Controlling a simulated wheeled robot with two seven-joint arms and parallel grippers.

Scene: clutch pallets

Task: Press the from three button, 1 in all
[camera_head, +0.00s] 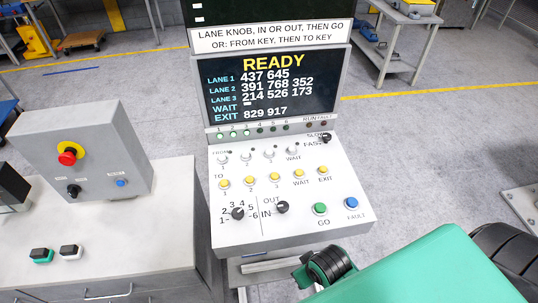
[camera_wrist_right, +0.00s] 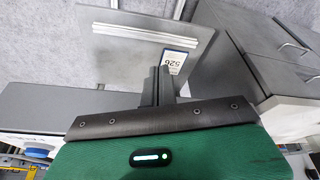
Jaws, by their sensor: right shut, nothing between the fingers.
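The control panel (camera_head: 285,222) stands in the middle of the head view. The from three button (camera_head: 268,152) is a small pale button in the top row, third from the left, between from two (camera_head: 246,155) and the wait button (camera_head: 292,150). My right arm's green link comes in from the lower right, below and in front of the panel. My right gripper (camera_wrist_right: 160,78) shows in the wrist view with its narrow dark fingers shut and empty, well away from the button. My left gripper is not in view.
A screen (camera_head: 270,85) reading READY stands above the buttons. Yellow to buttons (camera_head: 275,180), knobs, a green go button (camera_head: 320,208) and a blue fault button (camera_head: 351,202) lie lower on the panel. A grey box with a red emergency stop (camera_head: 68,155) stands left.

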